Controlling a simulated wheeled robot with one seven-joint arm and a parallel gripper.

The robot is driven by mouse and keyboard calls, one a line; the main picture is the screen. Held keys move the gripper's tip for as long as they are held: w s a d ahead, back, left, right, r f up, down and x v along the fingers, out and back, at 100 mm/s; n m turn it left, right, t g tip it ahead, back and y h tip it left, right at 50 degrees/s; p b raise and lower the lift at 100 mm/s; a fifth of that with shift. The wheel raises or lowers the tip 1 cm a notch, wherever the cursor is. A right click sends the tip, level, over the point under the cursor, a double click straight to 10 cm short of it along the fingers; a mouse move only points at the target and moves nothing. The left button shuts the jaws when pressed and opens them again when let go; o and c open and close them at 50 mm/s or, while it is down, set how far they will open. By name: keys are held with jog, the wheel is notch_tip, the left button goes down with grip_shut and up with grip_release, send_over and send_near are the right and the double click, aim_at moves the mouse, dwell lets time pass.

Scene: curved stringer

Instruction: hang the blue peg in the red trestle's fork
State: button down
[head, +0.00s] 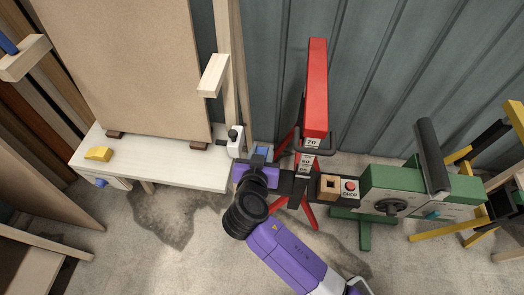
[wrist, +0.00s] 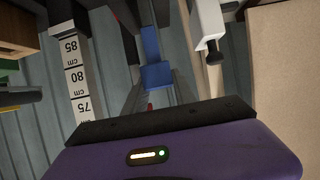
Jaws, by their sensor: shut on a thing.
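The blue peg (head: 262,152) shows just beyond my gripper (head: 259,160) in the head view, partly hidden by it. My gripper is shut on the peg, near the right end of the white bench. In the wrist view the blue peg (wrist: 157,75) stands out ahead of the purple gripper body; the fingertips are hard to make out. The red trestle (head: 316,90) stands right of my gripper, with splayed red legs. A dark fork-like bracket (head: 329,142) sits at its near end, right of the peg and apart from it.
A white clamp with a black knob (head: 236,140) is close left of my gripper. A scale post (wrist: 78,75) shows in the wrist view. The white bench (head: 180,165) bears a tall board and a yellow block (head: 98,154). A green roller stand (head: 400,185) is at right.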

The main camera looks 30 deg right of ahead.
jog(key=shift+f+b, duration=2.95)
jog(key=shift+f, duration=0.15)
jog(key=c, duration=0.9)
grip_release()
jog(key=shift+p+v, duration=0.3)
jog(key=shift+v, duration=3.6)
